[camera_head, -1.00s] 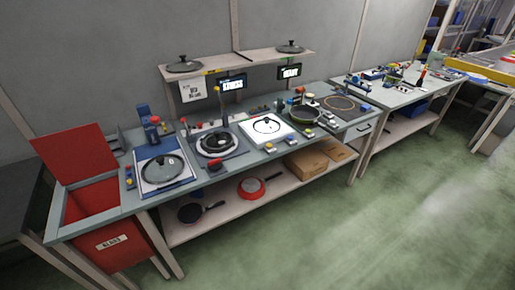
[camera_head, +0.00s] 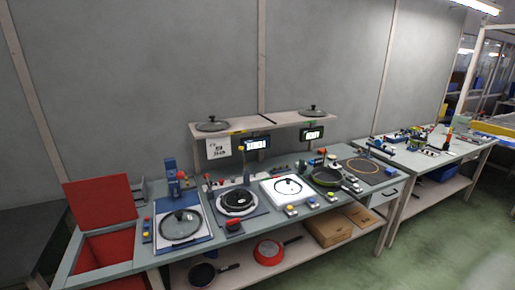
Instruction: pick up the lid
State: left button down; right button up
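Several round lids show, and I cannot tell which one the task means. A glass lid (camera_head: 181,225) with a dark knob lies on the blue-edged station at the left of the workbench. One lid (camera_head: 212,125) sits on the left end of the raised shelf, and another lid (camera_head: 313,111) sits toward its right end. A flat round piece with a dark rim (camera_head: 288,187), perhaps a lid, lies on the white square plate. Neither of my grippers is in view.
The workbench (camera_head: 265,223) holds a black round fixture (camera_head: 238,201) and a dark pan (camera_head: 327,177). An open red bin (camera_head: 107,246) stands at its left. A red pan (camera_head: 269,253) and cardboard boxes (camera_head: 327,228) lie below. Green floor is clear at the lower right.

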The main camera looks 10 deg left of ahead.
aim_at(288, 186)
jog(key=i+u, duration=0.1)
jog(key=u, duration=0.5)
jog(key=i+l+u, duration=0.3)
jog(key=l, duration=0.35)
jog(key=i+l+u, duration=0.25)
jog(key=l, duration=0.45)
jog(key=i+l+u, duration=0.15)
jog(key=l, duration=0.2)
jog(key=i+l+u, duration=0.15)
jog(key=l, duration=0.25)
